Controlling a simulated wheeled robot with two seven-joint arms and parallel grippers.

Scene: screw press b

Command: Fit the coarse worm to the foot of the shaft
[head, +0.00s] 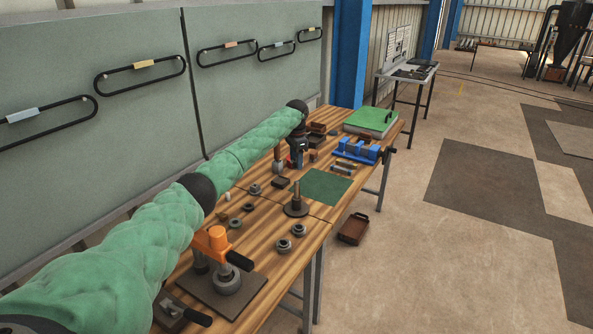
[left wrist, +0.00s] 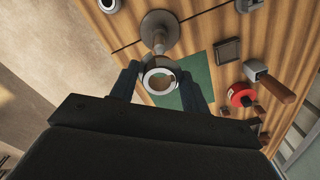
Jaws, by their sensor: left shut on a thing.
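My left gripper (head: 298,160) is above the workbench, behind the green mat in the head view. In the left wrist view its two dark fingers (left wrist: 160,88) are closed on a grey ring-shaped part (left wrist: 160,78) with an open bore, probably the coarse worm. The ring is too small to make out in the head view. An upright shaft on a round base (head: 296,205) stands on the bench before the mat; it also shows in the left wrist view (left wrist: 158,36), just beyond the held ring and apart from it. My right gripper is not in view.
The press with an orange head (head: 217,240) stands at the near end. Several grey rings (head: 284,245) lie around the shaft. Beyond are the green mat (head: 319,186), a blue vise (head: 358,150) and a green-topped box (head: 371,121). A mallet (left wrist: 272,82) and a dark tray (left wrist: 228,50) lie nearby.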

